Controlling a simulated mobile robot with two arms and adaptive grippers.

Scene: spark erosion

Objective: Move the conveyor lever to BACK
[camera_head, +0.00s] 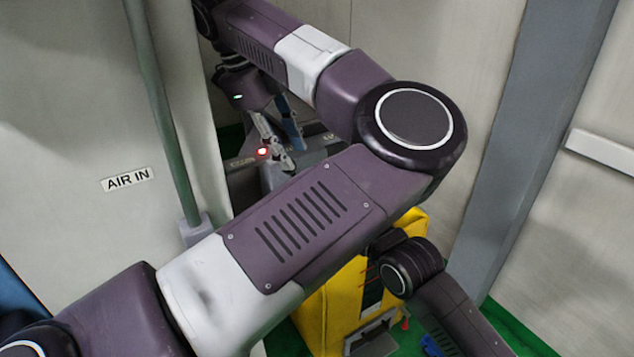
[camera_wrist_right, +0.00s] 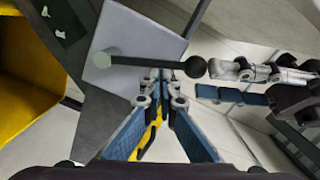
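The rod points right in that picture. I cannot make the lever out in the head view. My left gripper (camera_head: 282,146) is open at the grey box. In the right wrist view its fingers (camera_wrist_right: 222,80) are close to the knob; contact cannot be told.
A red light (camera_head: 262,152) glows on the grey box (camera_head: 278,173), whose lettering is unreadable. A yellow housing (camera_head: 340,300) stands below my left forearm. A grey post (camera_head: 530,130) rises at right.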

